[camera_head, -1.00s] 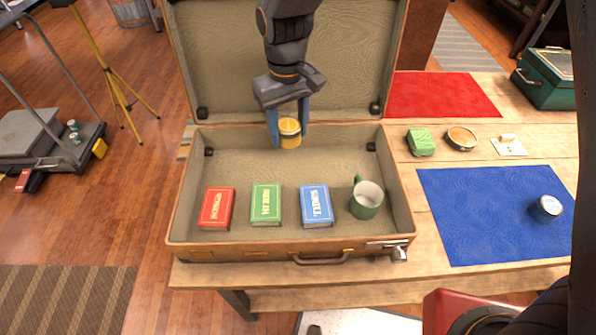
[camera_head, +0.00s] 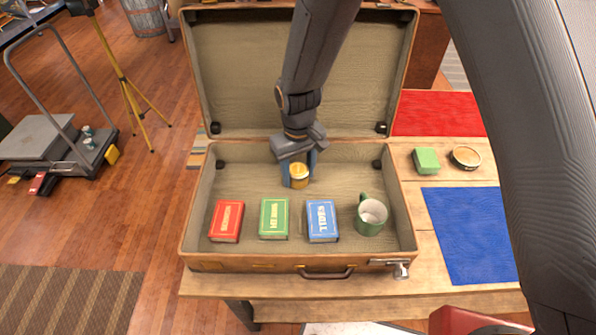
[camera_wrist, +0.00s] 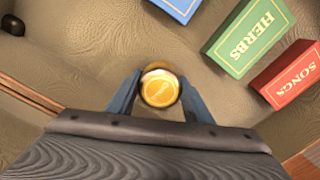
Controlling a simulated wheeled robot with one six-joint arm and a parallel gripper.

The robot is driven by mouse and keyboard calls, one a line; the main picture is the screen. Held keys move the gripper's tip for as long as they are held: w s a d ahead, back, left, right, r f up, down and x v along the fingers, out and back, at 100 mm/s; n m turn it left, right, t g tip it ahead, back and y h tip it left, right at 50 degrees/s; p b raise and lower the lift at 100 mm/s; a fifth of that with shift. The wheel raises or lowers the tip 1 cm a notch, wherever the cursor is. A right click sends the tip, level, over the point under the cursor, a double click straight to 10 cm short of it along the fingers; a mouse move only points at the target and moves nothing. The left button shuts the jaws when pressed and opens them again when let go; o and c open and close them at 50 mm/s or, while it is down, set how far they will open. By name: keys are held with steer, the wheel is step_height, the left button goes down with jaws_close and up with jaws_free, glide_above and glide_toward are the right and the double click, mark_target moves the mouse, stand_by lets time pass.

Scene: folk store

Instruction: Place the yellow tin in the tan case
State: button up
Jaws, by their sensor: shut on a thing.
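The yellow tin (camera_head: 300,175) is held between the blue fingers of my gripper (camera_head: 299,172), inside the outline of the open tan case (camera_head: 335,270). It is over the back part of the case floor, behind the books. I cannot tell for sure whether its base touches the floor. In the wrist view, the tin (camera_wrist: 160,89) shows its round yellow top between the two fingers of my gripper (camera_wrist: 160,92). The case floor (camera_wrist: 75,65) lies around it.
In the case stand a red book (camera_head: 227,221), a green book (camera_head: 273,218), a blue book (camera_head: 322,220) and a green mug (camera_head: 371,215). The raised lid (camera_head: 240,70) is behind my gripper. On the table are a green box (camera_head: 426,161), a round tin (camera_head: 466,158) and a blue mat (camera_head: 465,235).

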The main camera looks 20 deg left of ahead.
mark_target(298, 170)
steer(key=shift+f, duration=0.2)
steer(key=o, duration=1.1)
steer(key=shift+r, duration=0.1)
step_height(298, 170, up, 12)
steer(key=b, duration=0.3)
steer(key=shift+b, duration=0.35)
steer(key=w+d+r+m, duration=0.2)
steer(key=d+m, duration=0.2)
steer(key=d, duration=1.3)
steer(key=s+d+m, duration=0.2)
steer(key=s+d, duration=0.2)
steer(key=d, duration=0.5)
steer(key=s+d+m+t, duration=0.1)
steer(key=s+d+m, duration=0.2)
steer(key=d, duration=0.6)
steer(key=shift+s+d+f, duration=0.15)
steer(key=shift+s+d, duration=0.2)
